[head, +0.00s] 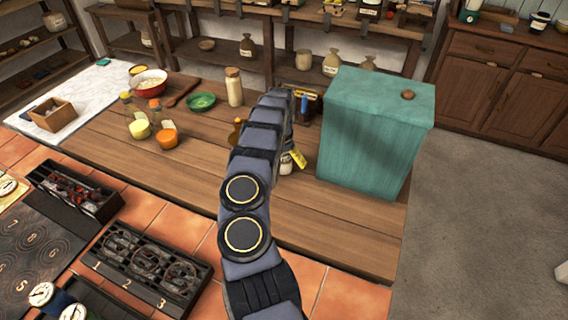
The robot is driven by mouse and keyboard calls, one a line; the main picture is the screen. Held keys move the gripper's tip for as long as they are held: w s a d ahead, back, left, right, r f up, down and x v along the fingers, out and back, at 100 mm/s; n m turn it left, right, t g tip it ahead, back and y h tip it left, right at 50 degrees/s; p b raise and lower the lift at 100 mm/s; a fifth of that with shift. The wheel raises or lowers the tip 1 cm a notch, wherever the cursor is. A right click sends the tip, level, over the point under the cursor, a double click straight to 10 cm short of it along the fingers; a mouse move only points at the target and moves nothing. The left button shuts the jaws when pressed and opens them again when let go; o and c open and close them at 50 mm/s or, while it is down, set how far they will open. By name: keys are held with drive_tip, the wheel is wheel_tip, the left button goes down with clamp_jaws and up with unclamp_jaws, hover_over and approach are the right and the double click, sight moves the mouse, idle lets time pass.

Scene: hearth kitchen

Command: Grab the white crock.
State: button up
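A white, rounded vessel (286,164), which may be the white crock, stands on the wooden table just right of my arm. My arm covers its left part, and a yellow tag (298,159) shows at its right side. A whitish, labelled jar (332,62) stands on the back shelf and could also be a crock. My arm reaches from the bottom of the head view up over the table. Its far end bends down behind my own links, so I cannot make out my gripper or its fingers.
A large teal block (368,135) stands right of the vessel, with a small brown object (408,95) on top. Left of my arm are a corked jar (234,88), a green dish (201,102) and bottles. The front right of the wooden table (340,230) is clear.

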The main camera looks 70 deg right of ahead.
drive_tip(key=c, duration=1.1)
drive_tip(key=shift+r, duration=0.1)
